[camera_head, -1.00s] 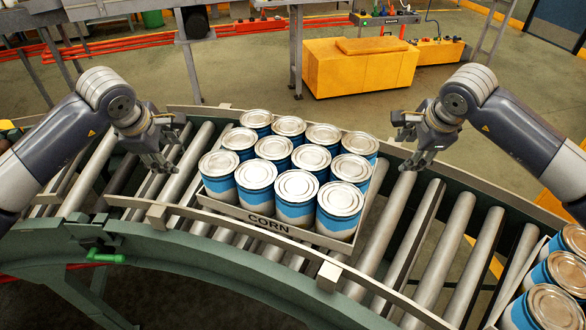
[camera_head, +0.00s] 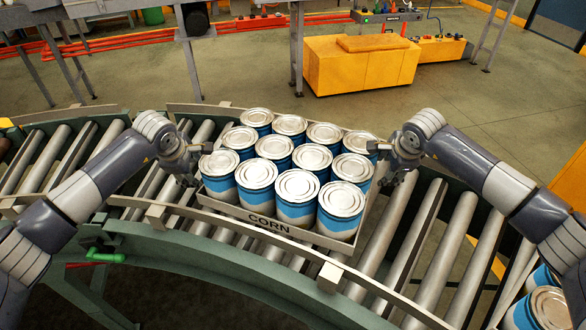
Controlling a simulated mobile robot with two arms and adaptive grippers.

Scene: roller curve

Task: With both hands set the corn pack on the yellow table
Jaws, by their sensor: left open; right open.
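The corn pack (camera_head: 268,225) is a shallow tray marked CORN, filled with several blue and white cans with silver lids. It sits on the roller conveyor in the middle of the view. My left gripper (camera_head: 194,178) is open at the pack's left side, close to the cans. My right gripper (camera_head: 384,174) is open at the pack's right side, close to the tray edge. I cannot tell whether either one touches the pack. A yellow table-like block (camera_head: 350,72) stands on the floor beyond the conveyor.
The curved conveyor has rollers (camera_head: 448,240) and low side rails (camera_head: 232,237). More blue cans (camera_head: 548,308) stand at the lower right. A yellow surface (camera_head: 570,180) shows at the right edge behind my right arm. Open floor lies beyond the conveyor.

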